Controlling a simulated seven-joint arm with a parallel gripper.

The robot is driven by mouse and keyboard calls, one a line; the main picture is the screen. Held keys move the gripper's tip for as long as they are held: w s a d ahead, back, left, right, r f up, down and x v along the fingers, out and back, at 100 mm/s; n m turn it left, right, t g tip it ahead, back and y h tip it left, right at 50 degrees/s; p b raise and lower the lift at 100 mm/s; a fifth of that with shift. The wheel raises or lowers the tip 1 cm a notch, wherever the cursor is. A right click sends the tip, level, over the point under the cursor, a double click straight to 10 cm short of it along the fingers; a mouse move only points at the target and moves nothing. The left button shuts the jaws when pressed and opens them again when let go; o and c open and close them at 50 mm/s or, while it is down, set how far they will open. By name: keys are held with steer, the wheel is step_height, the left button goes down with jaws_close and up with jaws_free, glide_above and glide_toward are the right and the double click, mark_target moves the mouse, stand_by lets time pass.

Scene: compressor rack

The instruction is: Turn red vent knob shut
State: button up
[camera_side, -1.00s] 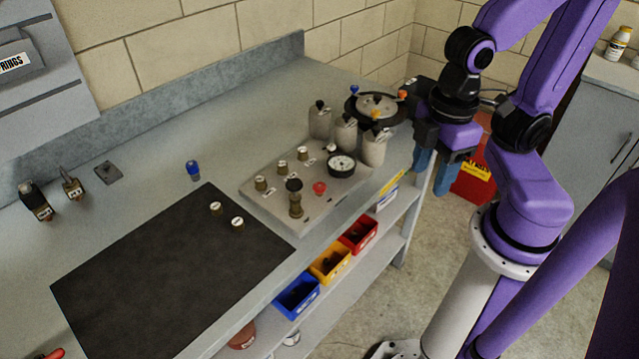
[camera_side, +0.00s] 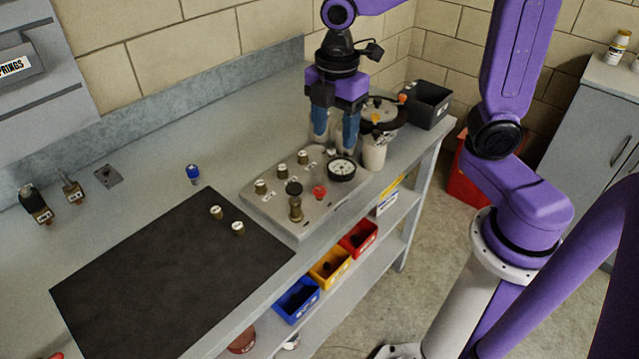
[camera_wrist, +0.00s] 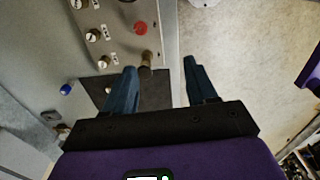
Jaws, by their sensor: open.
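The red vent knob (camera_side: 319,191) stands on the grey manifold plate (camera_side: 262,211), between the brass fitting with a dark top and the round gauge. It also shows in the wrist view (camera_wrist: 141,28), beyond my fingertips and a little left of the gap's middle. My gripper (camera_side: 336,138) is open with blue fingers pointing down, behind the plate and above the grey cylinders. In the wrist view its fingers (camera_wrist: 160,75) are apart, with nothing held between them. The gripper hides part of the cylinders.
A round black-rimmed pot (camera_side: 385,112) and a black bin (camera_side: 428,104) stand at the right end. The dark mat (camera_side: 165,275) is mostly bare.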

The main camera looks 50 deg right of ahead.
mark_target(320, 190)
steer(key=w+n, duration=0.1)
steer(key=w, duration=0.3)
steer(key=f, duration=1.7)
steer(key=shift+w+d+f, duration=0.1)
steer(key=shift+d+f, duration=0.05)
steer(key=shift+d, duration=0.25)
steer(key=c, duration=1.1)
steer(key=shift+o, duration=0.2)
